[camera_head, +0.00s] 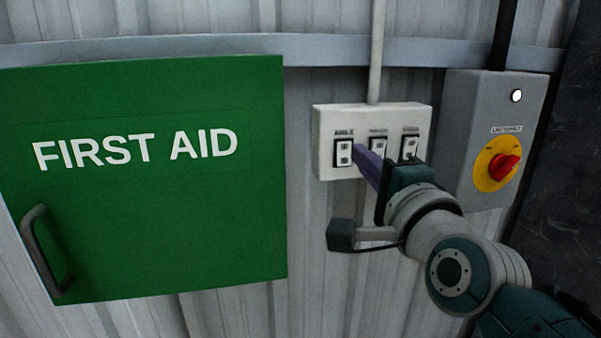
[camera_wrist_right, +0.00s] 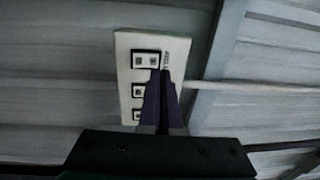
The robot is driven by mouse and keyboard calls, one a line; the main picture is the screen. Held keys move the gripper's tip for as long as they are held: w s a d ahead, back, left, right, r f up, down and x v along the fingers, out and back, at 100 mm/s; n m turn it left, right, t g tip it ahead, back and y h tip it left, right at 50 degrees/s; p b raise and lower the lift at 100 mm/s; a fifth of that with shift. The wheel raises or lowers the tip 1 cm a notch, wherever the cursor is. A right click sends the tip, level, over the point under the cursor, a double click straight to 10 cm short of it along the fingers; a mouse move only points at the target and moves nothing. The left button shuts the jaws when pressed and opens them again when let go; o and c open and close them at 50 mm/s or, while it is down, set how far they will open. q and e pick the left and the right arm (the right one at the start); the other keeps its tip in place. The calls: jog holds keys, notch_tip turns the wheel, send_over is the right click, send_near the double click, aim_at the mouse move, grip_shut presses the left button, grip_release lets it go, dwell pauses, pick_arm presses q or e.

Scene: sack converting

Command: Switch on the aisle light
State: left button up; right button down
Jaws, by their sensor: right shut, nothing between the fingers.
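A white switch panel (camera_head: 323,140) with three rocker switches in a row is on the wall in the head view. Each has a small label above it, too small to read surely, so I cannot tell which is the aisle light's. My right gripper (camera_head: 360,150) is shut and empty, its purple fingers pointing at the panel beside the left switch (camera_head: 343,153). In the right wrist view the fingertips (camera_wrist_right: 165,70) overlap the edge of the top switch (camera_wrist_right: 142,60); contact is unclear. My left gripper is out of view.
A green first aid cabinet (camera_head: 150,230) with a handle is on the left. A grey box (camera_head: 460,125) with a red rotary switch (camera_head: 503,166) on a yellow disc is close on the right. A conduit (camera_head: 376,50) runs up from the panel.

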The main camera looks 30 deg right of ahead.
pick_arm(q)
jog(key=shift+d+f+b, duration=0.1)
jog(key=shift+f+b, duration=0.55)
jog(key=shift+b, duration=0.05)
pick_arm(e)
jog(key=r+v, duration=0.2)
jog(key=v, duration=0.8)
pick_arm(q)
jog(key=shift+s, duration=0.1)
pick_arm(e)
jog(key=shift+a+f, duration=0.1)
jog(key=a+f+n+g+y, duration=0.3)
jog(key=a+f+n+y, duration=0.15)
jog(key=n, duration=0.35)
jog(key=s+a+f+n+g, duration=0.1)
jog(key=s+f+n+g, duration=0.45)
jog(key=s+n, duration=0.2)
jog(key=s+a+f+n+g, duration=0.2)
jog(key=s+f+n+g, duration=0.35)
jog(key=s, duration=0.35)
pick_arm(q)
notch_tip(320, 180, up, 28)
jog(key=p, duration=2.8)
pick_arm(e)
notch_tip(320, 180, up, 28)
jog(key=s+n, duration=0.1)
jog(key=shift+s+d+n+g, duration=0.3)
jog(key=shift+s+d+g, duration=0.05)
jog(key=shift+d+g, duration=0.05)
